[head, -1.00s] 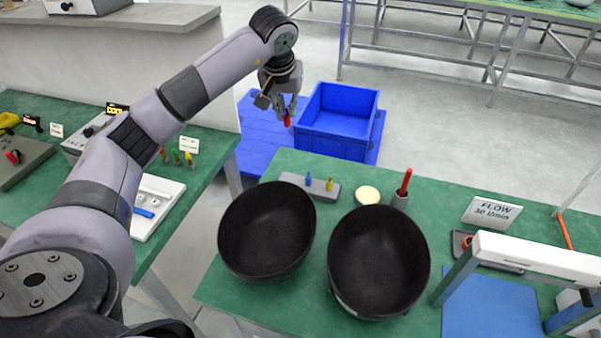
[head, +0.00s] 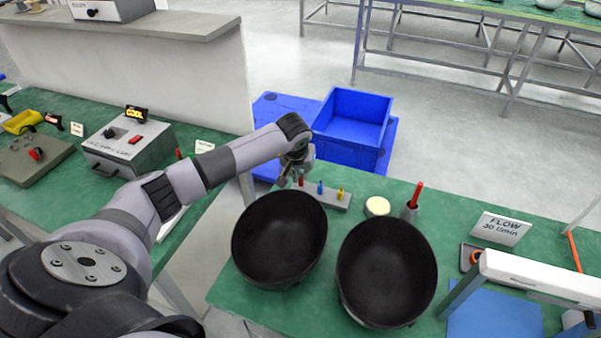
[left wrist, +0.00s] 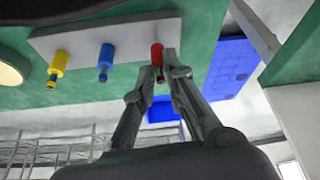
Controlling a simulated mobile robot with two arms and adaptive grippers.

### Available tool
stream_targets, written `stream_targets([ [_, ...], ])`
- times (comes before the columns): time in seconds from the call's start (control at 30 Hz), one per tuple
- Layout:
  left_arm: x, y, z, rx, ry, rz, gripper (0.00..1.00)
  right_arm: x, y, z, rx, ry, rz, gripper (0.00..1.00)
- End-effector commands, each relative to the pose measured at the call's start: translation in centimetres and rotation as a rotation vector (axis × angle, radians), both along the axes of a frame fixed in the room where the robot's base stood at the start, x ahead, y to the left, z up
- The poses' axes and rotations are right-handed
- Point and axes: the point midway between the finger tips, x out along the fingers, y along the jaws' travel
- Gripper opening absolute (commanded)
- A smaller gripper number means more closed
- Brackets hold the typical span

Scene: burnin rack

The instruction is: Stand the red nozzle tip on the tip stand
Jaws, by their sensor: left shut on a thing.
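The red nozzle tip (left wrist: 156,54) is between the fingers of my left gripper (left wrist: 160,68), which is shut on it. In the head view the left gripper (head: 297,174) is over the left end of the tip stand, with the red tip (head: 301,182) below it. The tip stand (head: 330,201) is a grey block that also shows in the left wrist view (left wrist: 128,36). It holds a blue tip (head: 320,187) and a yellow tip (head: 340,194), both upright. I cannot tell whether the red tip touches the stand. My right gripper is not in view.
Two large black bowls (head: 280,238) (head: 387,270) stand in front of the stand. A pale round dish (head: 377,206) and a grey holder (head: 409,213) with a red stick are right of it. A blue crate (head: 350,125) is beyond the bench.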

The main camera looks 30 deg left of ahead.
Motion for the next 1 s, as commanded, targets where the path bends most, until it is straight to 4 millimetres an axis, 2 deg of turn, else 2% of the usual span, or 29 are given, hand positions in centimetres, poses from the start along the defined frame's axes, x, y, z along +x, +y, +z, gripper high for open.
stream_targets([
  [0.07, -0.02, 0.05, -0.63, 0.001, 0.0, 0.001, 0.01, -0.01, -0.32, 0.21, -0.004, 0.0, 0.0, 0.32],
  [0.43, 0.04, 0.08, -1.15, 0.002, -0.001, 0.0, 0.01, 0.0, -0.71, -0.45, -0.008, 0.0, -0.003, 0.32],
  [0.47, 0.05, 0.07, -1.02, 0.001, -0.002, 0.0, 0.13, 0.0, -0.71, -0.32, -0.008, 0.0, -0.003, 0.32],
  [0.73, 0.02, 0.05, -0.98, 0.0, -0.001, 0.0, 0.31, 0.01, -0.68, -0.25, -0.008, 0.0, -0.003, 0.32],
  [1.0, 0.02, 0.03, -0.96, 0.0, -0.001, 0.0, 0.32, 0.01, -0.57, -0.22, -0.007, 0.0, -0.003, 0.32],
])
